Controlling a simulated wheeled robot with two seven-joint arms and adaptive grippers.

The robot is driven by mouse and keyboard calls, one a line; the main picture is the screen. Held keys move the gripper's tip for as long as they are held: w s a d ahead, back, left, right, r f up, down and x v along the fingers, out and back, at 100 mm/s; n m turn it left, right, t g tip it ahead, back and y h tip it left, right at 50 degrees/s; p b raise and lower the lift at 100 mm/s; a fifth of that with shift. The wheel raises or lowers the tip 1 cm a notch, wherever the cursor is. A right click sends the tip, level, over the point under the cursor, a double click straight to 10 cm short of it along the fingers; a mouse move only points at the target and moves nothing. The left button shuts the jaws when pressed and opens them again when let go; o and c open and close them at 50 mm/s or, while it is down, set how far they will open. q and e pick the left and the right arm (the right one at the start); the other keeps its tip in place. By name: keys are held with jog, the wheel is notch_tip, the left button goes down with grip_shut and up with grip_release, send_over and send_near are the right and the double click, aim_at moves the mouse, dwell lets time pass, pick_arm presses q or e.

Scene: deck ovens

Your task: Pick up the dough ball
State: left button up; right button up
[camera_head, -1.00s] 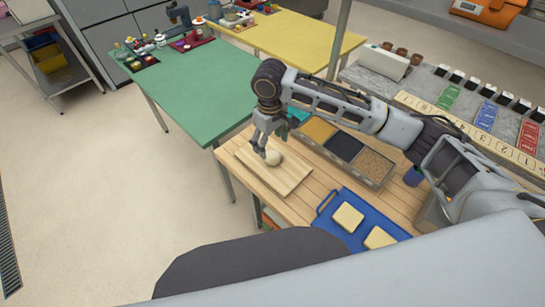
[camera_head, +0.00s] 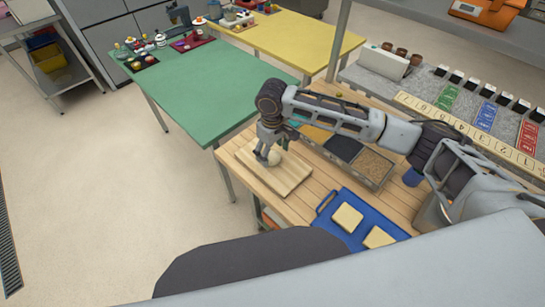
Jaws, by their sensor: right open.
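The dough ball (camera_head: 275,157) is small, round and cream-coloured. It rests near the far left part of a pale wooden board (camera_head: 285,181) on the wooden table. My right gripper (camera_head: 266,157) points down at the ball, with its fingers open and low beside it. The fingers overlap the ball's left side in this view. I cannot tell whether they touch it. My left gripper is not in view.
A divided bin (camera_head: 370,166) with several fillings stands behind the board. A blue tray (camera_head: 343,231) with two pale square pieces lies to the right front. Green (camera_head: 195,90) and yellow (camera_head: 290,33) tables stand farther back.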

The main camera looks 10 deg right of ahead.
aim_at(273, 157)
jog(key=shift+f, duration=1.25)
jog(key=c, duration=1.1)
